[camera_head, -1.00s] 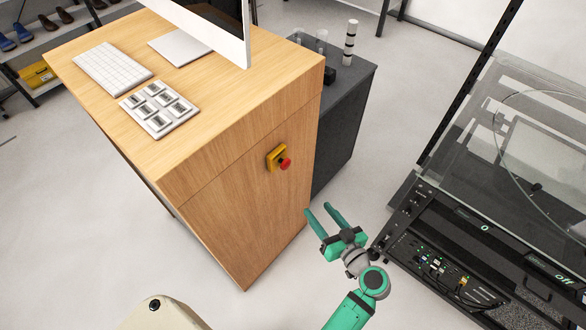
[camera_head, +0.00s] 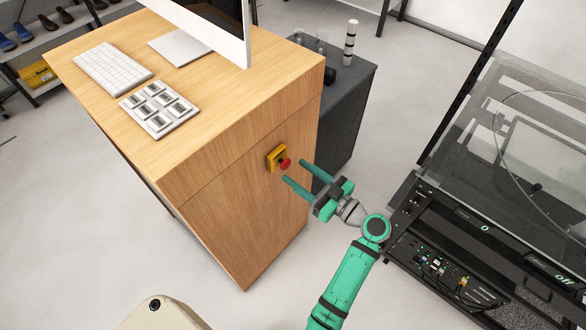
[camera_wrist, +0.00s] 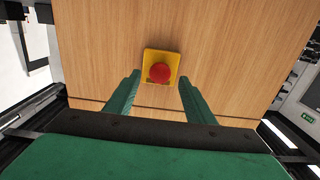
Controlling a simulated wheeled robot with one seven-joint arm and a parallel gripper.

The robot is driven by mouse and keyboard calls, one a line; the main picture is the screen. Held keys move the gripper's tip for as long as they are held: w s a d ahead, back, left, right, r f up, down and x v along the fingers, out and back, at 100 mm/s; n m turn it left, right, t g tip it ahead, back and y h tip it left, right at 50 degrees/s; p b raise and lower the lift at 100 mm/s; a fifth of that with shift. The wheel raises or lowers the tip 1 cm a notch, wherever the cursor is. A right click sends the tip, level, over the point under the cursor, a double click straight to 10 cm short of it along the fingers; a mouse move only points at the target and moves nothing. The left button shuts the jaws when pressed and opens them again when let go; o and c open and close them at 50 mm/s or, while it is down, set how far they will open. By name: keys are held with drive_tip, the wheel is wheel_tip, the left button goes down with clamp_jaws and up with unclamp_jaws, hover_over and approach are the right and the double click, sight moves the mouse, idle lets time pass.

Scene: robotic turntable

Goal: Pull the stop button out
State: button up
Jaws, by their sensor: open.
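The stop button (camera_head: 284,163) is a red round knob on a yellow box fixed to the side panel of the wooden desk (camera_head: 230,215). My gripper (camera_head: 293,170) is open, its two green fingers pointing at the button from the right. In the wrist view, the red button (camera_wrist: 160,73) sits at the centre, just ahead of the gap between my fingertips (camera_wrist: 160,80). The fingers flank the space below the yellow box. In that view they appear apart from the button, with nothing held between them.
A dark grey cabinet (camera_head: 345,130) stands behind the desk. At the right is a black-framed machine with a clear cover (camera_head: 540,150) and a control panel (camera_head: 450,260). A keyboard (camera_head: 112,68) and a switch panel (camera_head: 160,108) lie on the desktop.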

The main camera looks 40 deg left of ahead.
sight(282, 162)
drive_tip(key=shift+w+a, duration=0.1)
drive_tip(key=shift+a, duration=1.35)
clamp_jaws()
